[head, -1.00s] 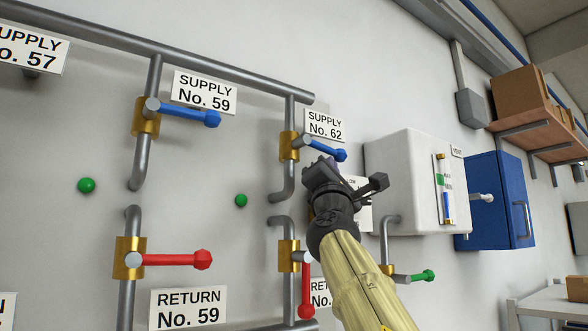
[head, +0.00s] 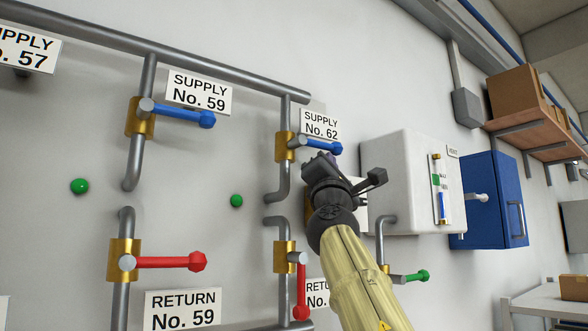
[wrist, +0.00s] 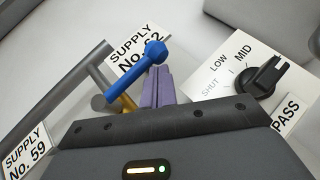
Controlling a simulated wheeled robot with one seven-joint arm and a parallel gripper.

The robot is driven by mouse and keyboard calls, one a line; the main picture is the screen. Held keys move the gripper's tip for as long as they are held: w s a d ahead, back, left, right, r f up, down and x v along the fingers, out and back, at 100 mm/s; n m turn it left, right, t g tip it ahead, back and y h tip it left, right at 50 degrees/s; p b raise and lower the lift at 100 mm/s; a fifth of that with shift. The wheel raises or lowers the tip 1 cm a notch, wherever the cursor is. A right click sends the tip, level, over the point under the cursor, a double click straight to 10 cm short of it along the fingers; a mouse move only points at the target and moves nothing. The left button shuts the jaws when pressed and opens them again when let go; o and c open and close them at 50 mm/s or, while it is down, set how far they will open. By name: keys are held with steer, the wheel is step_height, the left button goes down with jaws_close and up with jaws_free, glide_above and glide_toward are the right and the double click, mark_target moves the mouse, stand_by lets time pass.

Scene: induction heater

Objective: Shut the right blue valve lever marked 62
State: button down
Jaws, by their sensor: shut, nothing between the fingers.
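The blue valve lever (head: 322,146) under the sign Supply No. 62 (head: 320,125) points to the right, across its vertical pipe, from a brass valve body (head: 284,147). My gripper (head: 320,164) is just below the lever's knob end. In the wrist view the blue lever (wrist: 139,73) and its knob stand close to the shut purple fingertips (wrist: 156,88). The fingers hold nothing. I cannot tell whether they touch the lever.
Another blue lever (head: 184,114) marked 59 is to the left. Red return levers (head: 301,285) sit below. A white box (head: 407,180) and a dial knob (wrist: 266,77) with SHUT, LOW and MID marks are close on the right.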

steer(key=s+d+f+b, duration=0.1)
steer(key=s+f+b, duration=0.1)
steer(key=f+b, duration=0.4)
steer(key=s+d+f+b, duration=0.1)
steer(key=s+f+b, duration=0.1)
steer(key=f+b, duration=0.4)
steer(key=shift+d+f+b, duration=0.15)
steer(key=shift+d+b, duration=0.25)
steer(key=shift+b, duration=0.85)
steer(key=shift+w, duration=0.1)
